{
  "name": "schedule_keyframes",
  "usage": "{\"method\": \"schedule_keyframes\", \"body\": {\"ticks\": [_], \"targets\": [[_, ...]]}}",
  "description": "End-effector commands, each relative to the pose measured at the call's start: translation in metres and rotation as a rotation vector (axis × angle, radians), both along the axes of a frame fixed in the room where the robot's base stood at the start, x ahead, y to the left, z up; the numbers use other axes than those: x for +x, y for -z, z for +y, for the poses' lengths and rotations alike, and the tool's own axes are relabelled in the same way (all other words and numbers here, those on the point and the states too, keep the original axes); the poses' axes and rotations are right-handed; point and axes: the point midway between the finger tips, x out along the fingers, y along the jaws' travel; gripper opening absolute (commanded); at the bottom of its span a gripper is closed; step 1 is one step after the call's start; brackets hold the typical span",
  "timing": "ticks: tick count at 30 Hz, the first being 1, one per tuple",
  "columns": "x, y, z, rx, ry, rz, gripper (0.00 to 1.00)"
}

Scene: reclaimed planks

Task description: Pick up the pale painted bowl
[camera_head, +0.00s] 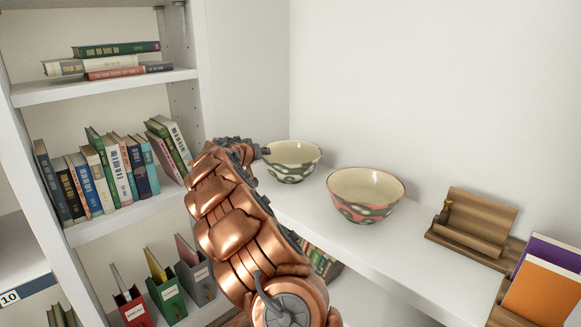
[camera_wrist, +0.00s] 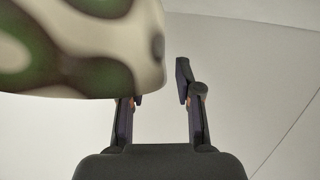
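Two painted bowls stand upright on the white shelf. The farther, left bowl (camera_head: 291,170) is cream with a dark grey-green pattern. The nearer, right bowl (camera_head: 362,209) is cream inside, with a pinkish rim and a dark pattern with pink. My gripper (camera_head: 260,152) is at the left side of the farther bowl, mostly hidden behind my arm. In the wrist view, a cream bowl with green blotches (camera_wrist: 85,45) fills the upper left and covers one fingertip. The fingers of my gripper (camera_wrist: 160,84) are apart; the right one has a gap to the bowl. Contact is unclear.
A wooden stand (camera_head: 476,225) and orange and purple books (camera_head: 545,285) are right on the shelf (camera_head: 330,236). A bookcase with books (camera_head: 110,170) and folders (camera_head: 165,290) stands left. The white wall is close behind the bowls.

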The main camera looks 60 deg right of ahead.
Motion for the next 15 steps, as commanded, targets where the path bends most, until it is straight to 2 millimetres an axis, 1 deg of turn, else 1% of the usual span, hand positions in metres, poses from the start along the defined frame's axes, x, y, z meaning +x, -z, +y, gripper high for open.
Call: {"method": "schedule_keyframes", "body": {"ticks": [3,7,15], "targets": [[0.004,0.003,-0.009,0.000,-0.003,-0.003,0.34],[0.004,0.008,-0.018,0.002,0.001,0.000,0.34],[0.005,0.008,-0.020,0.000,0.001,0.000,0.34]]}}
